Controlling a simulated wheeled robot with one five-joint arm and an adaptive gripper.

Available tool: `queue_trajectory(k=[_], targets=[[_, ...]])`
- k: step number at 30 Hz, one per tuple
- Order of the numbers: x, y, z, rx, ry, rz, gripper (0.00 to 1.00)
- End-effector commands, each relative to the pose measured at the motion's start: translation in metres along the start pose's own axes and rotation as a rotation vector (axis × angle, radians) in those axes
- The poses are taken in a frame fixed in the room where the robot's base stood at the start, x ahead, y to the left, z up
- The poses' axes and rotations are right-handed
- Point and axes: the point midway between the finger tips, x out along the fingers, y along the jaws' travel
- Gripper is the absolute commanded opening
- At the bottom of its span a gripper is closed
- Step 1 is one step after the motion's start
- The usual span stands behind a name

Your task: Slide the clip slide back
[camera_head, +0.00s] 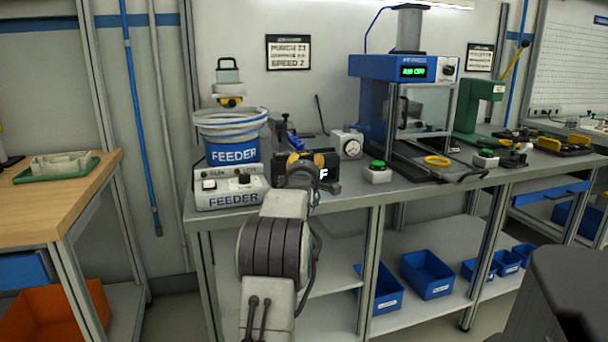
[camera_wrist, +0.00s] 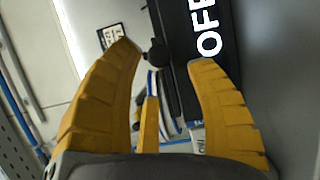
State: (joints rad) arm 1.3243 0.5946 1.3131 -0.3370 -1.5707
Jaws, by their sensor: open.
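A black box with white lettering (camera_head: 326,162) stands on the bench behind my gripper (camera_head: 298,164). The lettering ends in "F" in the head view and reads "OF" with more cut off in the wrist view (camera_wrist: 205,25). A small dark knob (camera_wrist: 157,52) at the box's side, seemingly the clip slide, shows between my yellow fingertips in the wrist view. My gripper (camera_wrist: 165,56) is open, with the fingers either side of the knob and no clear contact. In the head view my gripper and arm hide the knob and part of the box.
The blue feeder bowl (camera_head: 233,140) and its control box (camera_head: 230,188) stand close on the left. A dial gauge (camera_head: 347,144) and a green button box (camera_head: 377,172) stand on the right. The blue press (camera_head: 400,68) is farther right. The bench's front edge (camera_head: 345,202) lies below.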

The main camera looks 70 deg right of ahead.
Motion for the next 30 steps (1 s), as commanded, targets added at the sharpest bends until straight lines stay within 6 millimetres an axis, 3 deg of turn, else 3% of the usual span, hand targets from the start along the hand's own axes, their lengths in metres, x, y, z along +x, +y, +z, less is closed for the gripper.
queue_trajectory(k=[15,30], targets=[[-0.058,0.001,-0.001,0.0,0.001,0.0,0.51],[-0.074,0.0,-0.001,0.0,0.001,0.001,0.51]])
